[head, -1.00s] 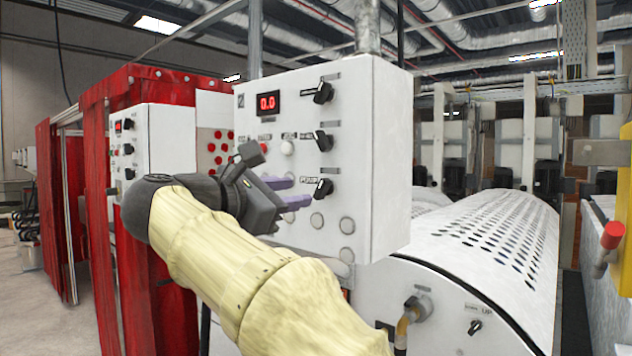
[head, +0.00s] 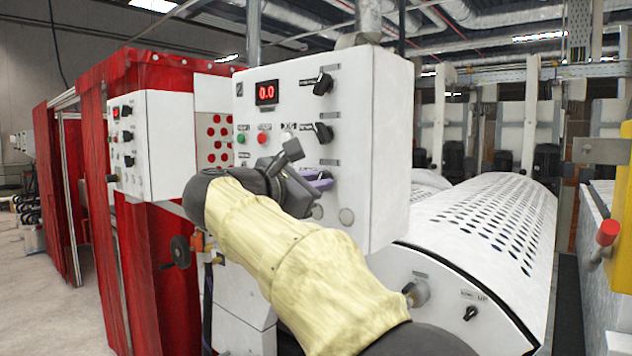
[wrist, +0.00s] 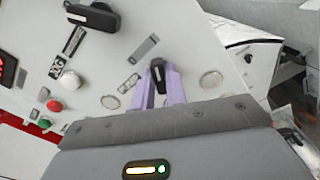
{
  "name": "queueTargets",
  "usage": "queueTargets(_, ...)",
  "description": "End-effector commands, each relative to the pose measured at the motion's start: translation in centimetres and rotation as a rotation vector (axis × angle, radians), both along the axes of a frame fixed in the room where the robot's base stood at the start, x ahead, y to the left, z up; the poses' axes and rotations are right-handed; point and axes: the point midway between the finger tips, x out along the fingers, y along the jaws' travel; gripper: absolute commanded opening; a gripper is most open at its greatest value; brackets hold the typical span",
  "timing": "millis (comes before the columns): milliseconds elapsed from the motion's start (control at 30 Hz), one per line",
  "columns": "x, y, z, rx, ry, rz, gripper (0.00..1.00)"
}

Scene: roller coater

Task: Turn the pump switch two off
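The pump switch is a small black knob (wrist: 158,72), the lowest of three on the white control panel (head: 360,200), which bears a "2" mark. In the wrist view it sits between the tips of my gripper's two purple fingers (wrist: 161,84). The fingers are apart, one on each side of the knob, and I cannot tell whether they touch it. In the head view my gripper (head: 318,181) is at the panel's lower right front and hides the pump switch.
Two more black knobs, upper (head: 323,84) and middle (head: 323,132), are above my gripper. The panel also has a red display (head: 267,92) reading 0.0 and a red button (head: 263,139). Another control box (head: 170,140) and red curtains (head: 90,150) are left, a perforated drum cover (head: 490,230) right.

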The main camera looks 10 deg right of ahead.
Motion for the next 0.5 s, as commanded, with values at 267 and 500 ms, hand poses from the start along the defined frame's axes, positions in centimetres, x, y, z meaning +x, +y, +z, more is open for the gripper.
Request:
queueTargets(267, -0.01, 0.03, 0.01, -0.007, 0.009, 0.001, 0.00)
queueTargets(500, 0.00, 0.04, -0.09, -0.051, 0.069, 0.001, 0.00)
